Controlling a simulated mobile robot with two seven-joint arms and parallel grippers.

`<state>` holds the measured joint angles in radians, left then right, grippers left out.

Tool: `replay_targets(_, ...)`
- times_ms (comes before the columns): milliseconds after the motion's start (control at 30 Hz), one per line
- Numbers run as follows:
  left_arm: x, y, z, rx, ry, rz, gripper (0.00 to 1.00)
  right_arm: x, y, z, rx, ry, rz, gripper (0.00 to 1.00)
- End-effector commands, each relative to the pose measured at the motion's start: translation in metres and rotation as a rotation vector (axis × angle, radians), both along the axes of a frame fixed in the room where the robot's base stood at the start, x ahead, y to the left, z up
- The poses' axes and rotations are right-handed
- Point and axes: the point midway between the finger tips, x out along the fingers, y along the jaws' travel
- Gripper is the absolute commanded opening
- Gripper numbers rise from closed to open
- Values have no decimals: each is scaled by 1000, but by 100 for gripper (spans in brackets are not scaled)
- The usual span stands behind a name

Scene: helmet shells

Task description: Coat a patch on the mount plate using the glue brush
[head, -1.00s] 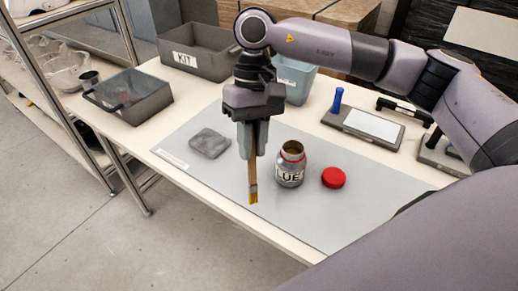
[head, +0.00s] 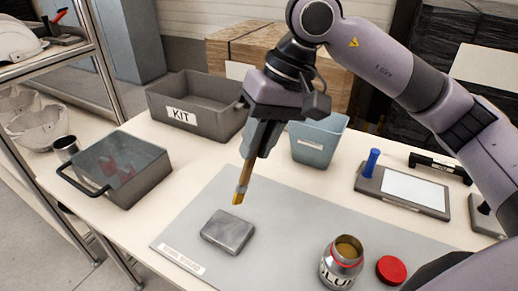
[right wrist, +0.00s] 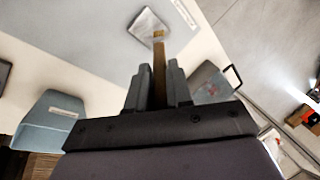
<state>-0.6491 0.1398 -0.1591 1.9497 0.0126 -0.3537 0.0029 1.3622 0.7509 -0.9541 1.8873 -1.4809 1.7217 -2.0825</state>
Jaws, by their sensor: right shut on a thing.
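My right gripper (head: 262,138) is shut on the glue brush (head: 244,181), which hangs tilted with its yellowish bristles down. The bristles are above and a little behind the grey mount plate (head: 228,232), apart from it as far as the head view shows. The plate lies flat on the grey mat. In the right wrist view the brush (right wrist: 159,72) sits between the fingers and its tip overlaps the plate (right wrist: 147,25). The open glue jar (head: 341,262) stands at the front right of the mat, with brownish glue in its mouth. My left gripper is not in view.
The red lid (head: 391,270) lies right of the jar. A grey KIT bin (head: 185,118), a lidded grey box (head: 140,182) and a light blue bin (head: 318,140) stand behind and left. A tablet-like board (head: 402,191) lies right. The mat (head: 300,215) is clear between plate and jar.

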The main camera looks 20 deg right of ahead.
Motion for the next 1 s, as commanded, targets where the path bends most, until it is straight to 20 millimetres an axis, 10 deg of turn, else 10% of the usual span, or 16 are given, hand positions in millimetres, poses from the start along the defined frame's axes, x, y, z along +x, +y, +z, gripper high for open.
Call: replay_targets(1000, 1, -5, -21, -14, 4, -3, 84, -1, 0, -46, 8, -17, -4, 0)
